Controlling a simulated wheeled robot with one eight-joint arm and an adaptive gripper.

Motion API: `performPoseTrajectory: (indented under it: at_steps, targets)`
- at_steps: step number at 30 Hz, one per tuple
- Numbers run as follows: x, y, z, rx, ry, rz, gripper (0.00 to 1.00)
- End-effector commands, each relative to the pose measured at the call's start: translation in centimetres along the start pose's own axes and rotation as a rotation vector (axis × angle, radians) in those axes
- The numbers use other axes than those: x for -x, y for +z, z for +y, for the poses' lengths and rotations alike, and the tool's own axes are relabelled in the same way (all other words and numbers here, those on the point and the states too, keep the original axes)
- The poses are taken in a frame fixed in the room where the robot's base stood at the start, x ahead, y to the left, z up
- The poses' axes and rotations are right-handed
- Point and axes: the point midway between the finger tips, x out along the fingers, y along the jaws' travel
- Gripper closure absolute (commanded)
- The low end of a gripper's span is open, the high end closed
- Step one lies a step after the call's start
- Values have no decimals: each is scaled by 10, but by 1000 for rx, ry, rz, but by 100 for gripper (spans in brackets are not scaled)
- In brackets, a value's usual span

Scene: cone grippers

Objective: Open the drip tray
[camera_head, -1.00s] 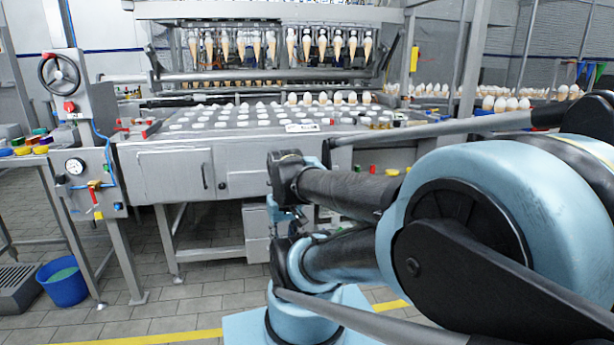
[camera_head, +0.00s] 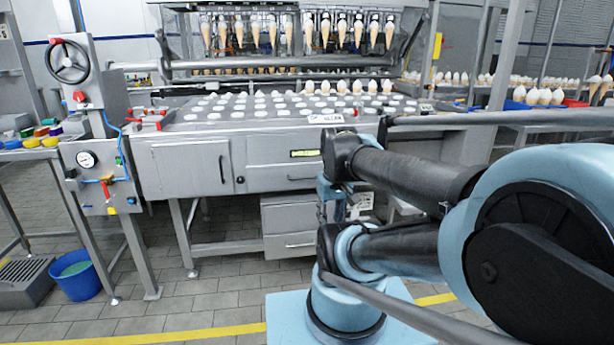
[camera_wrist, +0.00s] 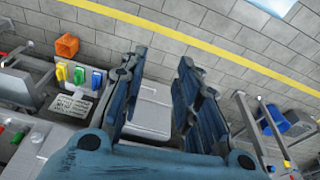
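The long grey machine has a wide front drawer (camera_head: 262,178) with a yellow label and a bar handle, beside a hinged cabinet door (camera_head: 180,172). Two stacked lower drawers (camera_head: 285,218) hang beneath it. All look shut. No readable label shows which is the drip tray. My gripper (camera_wrist: 161,58) has two blue fingers spread apart, with nothing between them. Pale grey box-like surfaces (camera_wrist: 152,112) show behind and between the fingers. In the head view my gripper (camera_head: 328,195) hangs in front of the drawers, partly hidden by my arm. Contact with a drawer cannot be told.
A gauge-and-valve stand (camera_head: 98,172) with a handwheel is on the left. A blue bucket (camera_head: 80,278) stands on the floor near it. An orange container (camera_wrist: 67,46) shows in the wrist view.

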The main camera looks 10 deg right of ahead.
Motion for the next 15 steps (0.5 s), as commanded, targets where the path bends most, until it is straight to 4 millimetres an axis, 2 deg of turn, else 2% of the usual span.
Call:
performPoseTrajectory:
  at_steps: [6,15]
  targets:
    - [33,-58,6,221,0,1,70]
    - [63,-149,16,560,0,1,70]
